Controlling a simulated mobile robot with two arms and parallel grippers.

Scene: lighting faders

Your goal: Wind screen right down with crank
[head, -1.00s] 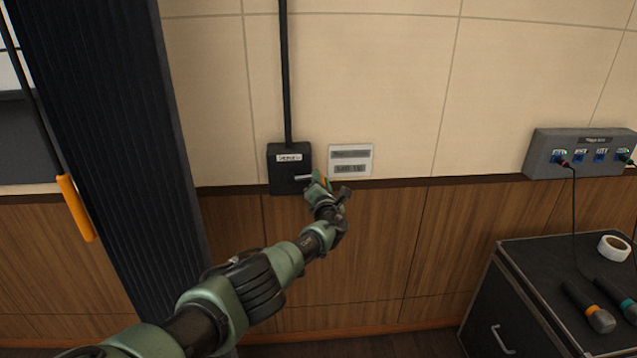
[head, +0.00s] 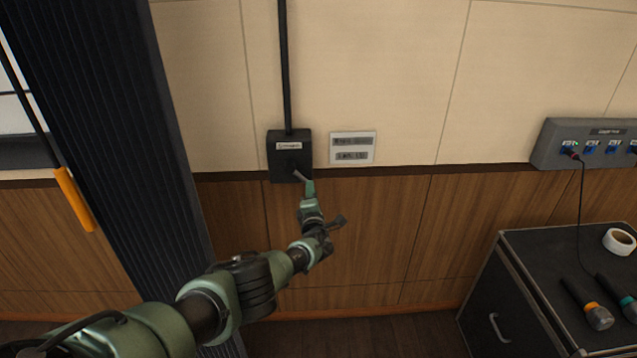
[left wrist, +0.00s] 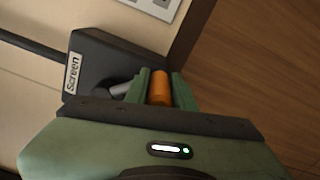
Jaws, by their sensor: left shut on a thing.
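A black crank box (head: 290,150) is fixed to the wall under a black pipe; its label reads "Screen" in the left wrist view (left wrist: 90,65). A short grey metal crank arm (head: 300,175) slants down and right from the box. My left gripper (head: 308,187) is shut on the crank's orange handle (left wrist: 160,88), which shows between the two green fingers in the left wrist view. A white surface (head: 14,100), seemingly the screen, shows at the far left edge, with a dark grey strip below it. Most of it is cut off or behind the dark curtain.
The dark pleated curtain (head: 110,150) hangs left of the box. An orange grip (head: 75,200) on a thin black rod hangs beside it. A small sign (head: 352,148) is right of the box. A socket panel (head: 585,145) and a black case (head: 540,255) with microphones and tape stand right.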

